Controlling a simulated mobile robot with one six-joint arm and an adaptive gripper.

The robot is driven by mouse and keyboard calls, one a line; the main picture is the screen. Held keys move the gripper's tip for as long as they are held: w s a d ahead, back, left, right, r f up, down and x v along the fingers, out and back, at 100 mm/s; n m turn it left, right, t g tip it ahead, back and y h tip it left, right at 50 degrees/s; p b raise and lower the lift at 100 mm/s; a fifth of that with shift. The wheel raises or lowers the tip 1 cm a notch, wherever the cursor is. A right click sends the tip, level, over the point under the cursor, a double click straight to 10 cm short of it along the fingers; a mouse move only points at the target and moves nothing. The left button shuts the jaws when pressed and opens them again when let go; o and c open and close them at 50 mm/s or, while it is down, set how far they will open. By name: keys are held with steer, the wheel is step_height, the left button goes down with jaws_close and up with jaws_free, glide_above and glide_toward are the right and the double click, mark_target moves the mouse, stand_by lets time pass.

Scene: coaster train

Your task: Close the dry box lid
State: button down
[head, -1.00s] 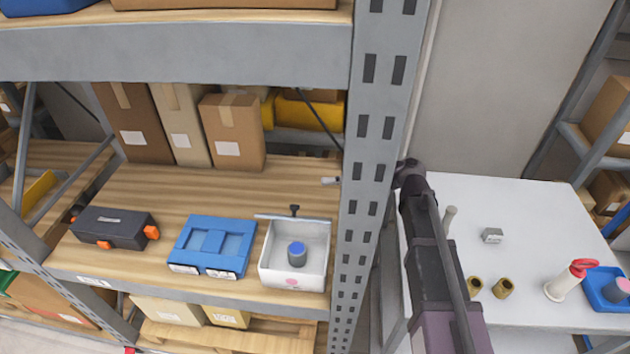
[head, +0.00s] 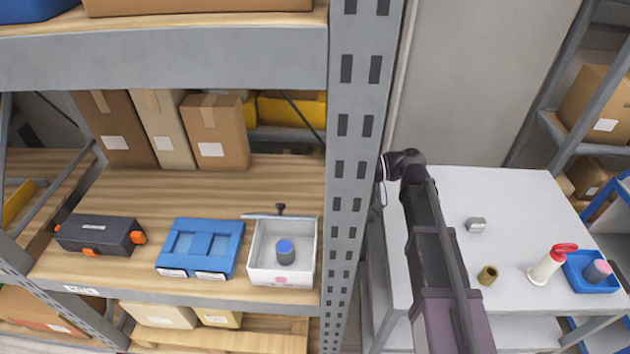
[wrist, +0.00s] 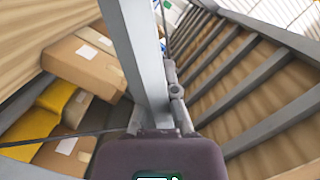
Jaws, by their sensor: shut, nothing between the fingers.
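The dry box (head: 283,279) is a white, open-topped box at the right end of the wooden shelf. Its lid (head: 277,216) stands open along the back edge, seen almost edge-on, with a dark knob or latch above it. A grey, blue-capped canister (head: 285,252) stands inside, and a pink round mark is on the front wall. My arm reaches up on the right of the rack post, and its gripper end is mostly hidden behind that post in the head view. In the wrist view my gripper (wrist: 172,92) is shut and empty, beside a grey rack beam. The box is not seen there.
The grey post (head: 352,160) stands between my arm and the box. A blue case (head: 200,248) and black toolbox (head: 100,235) sit left of the box; cartons (head: 215,135) stand behind. A white table (head: 520,195) with small items is at right. Wooden shelf behind the box is clear.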

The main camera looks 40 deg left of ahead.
steer(key=n+p, duration=0.1)
steer(key=a+r+n+h+p, duration=0.1)
steer(key=shift+a+r+p, duration=0.1)
steer(key=shift+r+p, duration=0.15)
steer(key=shift+p, duration=0.05)
steer(key=shift+s, duration=0.1)
steer(key=shift+s+a+f+b, duration=0.7)
steer(key=shift+s+f+b, duration=0.1)
steer(key=shift+s, duration=0.8)
steer(key=shift+s+a+f+b, duration=0.65)
steer(key=shift+s+f+b, duration=0.2)
steer(key=shift+s, duration=0.75)
steer(key=shift+s+a+f+b, duration=0.7)
steer(key=shift+s+f+b, duration=0.1)
steer(key=shift+s, duration=0.8)
